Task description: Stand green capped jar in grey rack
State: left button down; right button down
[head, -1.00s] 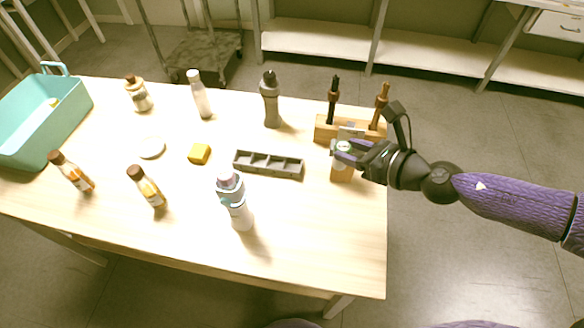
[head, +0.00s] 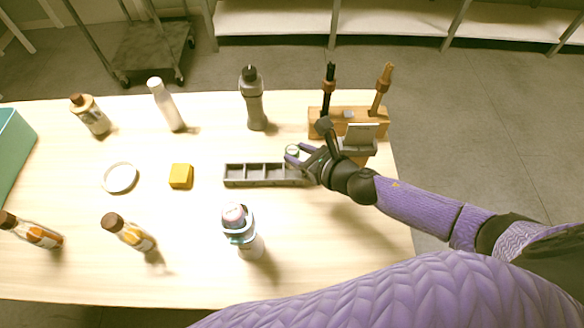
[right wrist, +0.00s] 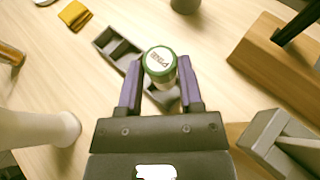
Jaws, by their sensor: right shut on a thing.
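The green capped jar (right wrist: 160,62) is upright between the fingers of my right gripper (right wrist: 158,88), which is shut on it. In the head view, my right gripper (head: 297,154) and the jar's cap (head: 292,150) are at the right end of the grey rack (head: 262,184). The rack is a long, low holder with a row of compartments. In the right wrist view the rack (right wrist: 104,40) extends to the upper left, and the jar and fingers cover part of it. I cannot tell the jar's height above the rack. My left gripper is out of view.
A wooden tool block (head: 320,122) and a grey-topped stand (head: 360,137) are close behind and right of my gripper. A white bottle (head: 246,240) stands in front of the rack.

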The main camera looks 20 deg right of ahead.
notch_tip(320, 180, down, 5)
jog(key=b, duration=0.2)
jog(key=shift+b, duration=0.4)
jog(key=shift+r, duration=0.25)
jog(key=shift+f, duration=0.2)
jog(key=shift+c, duration=1.2)
grip_release()
jog(key=shift+r, duration=0.1)
jog(key=shift+s+r+p, duration=0.1)
jog(key=shift+r+p, duration=0.2)
jog(key=shift+p, duration=0.1)
jog(key=v, duration=1.1)
jog(key=shift+s+d+p, duration=0.3)
jog(key=shift+p, duration=0.1)
